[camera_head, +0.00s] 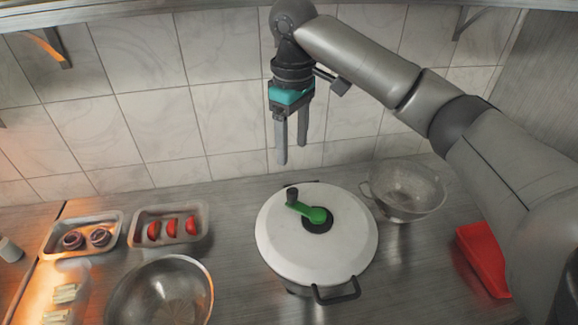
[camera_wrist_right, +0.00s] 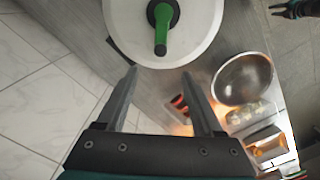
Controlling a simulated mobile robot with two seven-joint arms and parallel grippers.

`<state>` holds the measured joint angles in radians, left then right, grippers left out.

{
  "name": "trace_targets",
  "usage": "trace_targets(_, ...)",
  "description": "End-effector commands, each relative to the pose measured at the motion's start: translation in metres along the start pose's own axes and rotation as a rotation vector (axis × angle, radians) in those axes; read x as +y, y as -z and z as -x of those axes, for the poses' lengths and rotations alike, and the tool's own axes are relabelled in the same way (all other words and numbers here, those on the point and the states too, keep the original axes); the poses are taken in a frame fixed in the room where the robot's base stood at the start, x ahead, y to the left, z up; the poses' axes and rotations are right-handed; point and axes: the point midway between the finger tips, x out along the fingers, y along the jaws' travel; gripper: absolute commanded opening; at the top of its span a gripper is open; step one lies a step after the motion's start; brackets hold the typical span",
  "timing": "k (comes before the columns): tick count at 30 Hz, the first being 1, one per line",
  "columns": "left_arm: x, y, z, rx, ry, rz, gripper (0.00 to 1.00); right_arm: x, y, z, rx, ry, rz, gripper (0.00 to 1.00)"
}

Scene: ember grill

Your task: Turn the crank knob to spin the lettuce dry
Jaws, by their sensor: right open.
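The salad spinner has a white lid (camera_head: 275,240) with a green crank arm (camera_head: 311,213) on a dark hub. The dark crank knob (camera_head: 292,197) stands upright at the arm's far-left end. In the right wrist view the green arm (camera_wrist_right: 163,25) points down toward my fingers, with the knob (camera_wrist_right: 160,49) at its lower end. My right gripper (camera_head: 293,158) is open and empty, pointing down above and behind the knob. In the wrist view its fingertips (camera_wrist_right: 160,71) are apart, with the knob beyond them. The lettuce is hidden. A dark shape at the wrist view's top right may be my left gripper (camera_wrist_right: 291,9).
A colander (camera_head: 405,190) stands right of the spinner, and a red container (camera_head: 484,260) further right. A metal bowl (camera_head: 160,295) and trays of tomato slices (camera_head: 140,238) and onion (camera_head: 55,250) are at left. The tiled wall (camera_head: 155,110) is close behind my gripper.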

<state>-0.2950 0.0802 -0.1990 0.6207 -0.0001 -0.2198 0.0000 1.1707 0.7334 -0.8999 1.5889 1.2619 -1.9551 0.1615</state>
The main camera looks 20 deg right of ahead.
Motion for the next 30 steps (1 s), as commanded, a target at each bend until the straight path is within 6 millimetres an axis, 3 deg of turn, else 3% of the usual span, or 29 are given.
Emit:
trace_targets(3,0.003,-0.016,0.002,-0.027,-0.003,-0.001,0.33,0.0,-0.001,-0.023,-0.004,0.001,0.0,0.69)
trace_targets(6,0.003,-0.019,0.003,-0.03,-0.004,-0.001,0.33,0.0,-0.001,-0.043,-0.004,0.0,0.0,0.69)
trace_targets(18,0.0,0.004,0.004,0.007,0.0,-0.002,0.33,0.0,-0.001,-0.115,-0.001,-0.001,0.001,0.69)
trace_targets(24,0.0,0.004,0.005,0.006,-0.001,-0.002,0.33,0.0,0.0,-0.132,0.001,-0.001,0.002,0.69)
trace_targets(30,0.001,0.0,0.005,0.001,-0.001,-0.002,0.33,0.0,0.0,-0.135,0.002,-0.002,0.002,0.69)
